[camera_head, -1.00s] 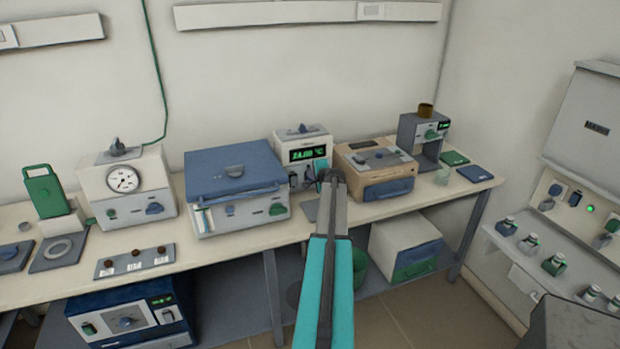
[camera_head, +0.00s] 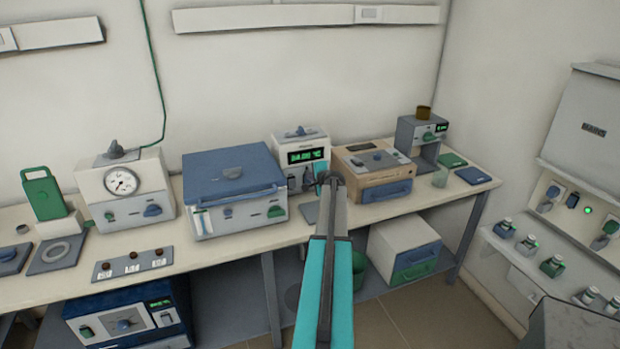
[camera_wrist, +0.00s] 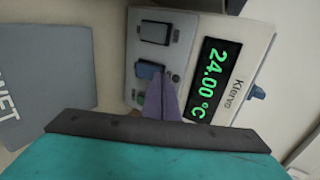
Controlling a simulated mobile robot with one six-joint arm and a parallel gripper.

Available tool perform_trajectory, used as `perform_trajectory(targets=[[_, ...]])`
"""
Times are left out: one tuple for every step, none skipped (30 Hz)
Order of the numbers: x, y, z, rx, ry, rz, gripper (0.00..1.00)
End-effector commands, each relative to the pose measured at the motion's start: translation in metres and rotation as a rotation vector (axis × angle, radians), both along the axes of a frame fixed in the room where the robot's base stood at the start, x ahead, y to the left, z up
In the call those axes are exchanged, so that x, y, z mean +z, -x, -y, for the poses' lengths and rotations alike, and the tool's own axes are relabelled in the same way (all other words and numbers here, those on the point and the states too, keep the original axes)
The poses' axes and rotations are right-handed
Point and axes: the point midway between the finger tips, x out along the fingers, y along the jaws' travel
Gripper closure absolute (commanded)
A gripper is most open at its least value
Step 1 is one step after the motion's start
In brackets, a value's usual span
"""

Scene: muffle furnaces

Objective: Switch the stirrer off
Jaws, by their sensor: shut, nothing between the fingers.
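A pale instrument (camera_head: 306,143) stands at the back of the bench, with a green display of about 24.00 °C. It also shows turned sideways in the wrist view (camera_wrist: 240,112), with a grey rocker (camera_wrist: 155,32) and a blue rocker (camera_wrist: 150,70) beside the display. No label reading stirrer is legible. My gripper (camera_wrist: 164,84) is shut and empty. Its purple fingertips lie over the instrument's front, close beside the blue rocker and partly covering the area below it. I cannot tell whether they touch. In the head view my arm hides the fingertips.
A blue-lidded box (camera_head: 234,190) stands left of the instrument, and a tan box with a grey top (camera_head: 375,172) stands right. A grey flat plate (camera_wrist: 45,85) lies at the left in the wrist view.

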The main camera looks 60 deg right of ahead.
Motion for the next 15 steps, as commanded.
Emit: perform_trajectory(targets=[[0.000,0.004,-0.005,0.000,0.000,0.000,1.00],[0.000,0.005,-0.007,0.000,0.000,0.000,1.00],[0.001,0.007,-0.010,0.000,0.001,0.001,1.00],[0.001,0.009,-0.012,0.000,0.001,0.001,1.00],[0.002,0.010,-0.014,0.000,0.001,0.001,1.00],[0.002,0.013,-0.017,0.000,0.001,0.001,1.00],[0.004,0.015,-0.018,0.000,0.001,0.000,1.00],[0.007,0.018,-0.019,0.000,0.002,0.000,1.00],[0.010,0.021,-0.022,0.000,0.002,0.000,1.00],[0.012,0.023,-0.023,0.000,0.001,-0.001,1.00],[0.014,0.025,-0.025,0.000,0.001,-0.001,1.00],[0.017,0.027,-0.028,0.000,0.002,0.000,1.00],[0.020,0.029,-0.030,0.000,0.002,0.000,1.00],[0.022,0.031,-0.032,0.000,0.002,0.001,1.00],[0.025,0.034,-0.034,0.001,0.000,0.001,1.00]])
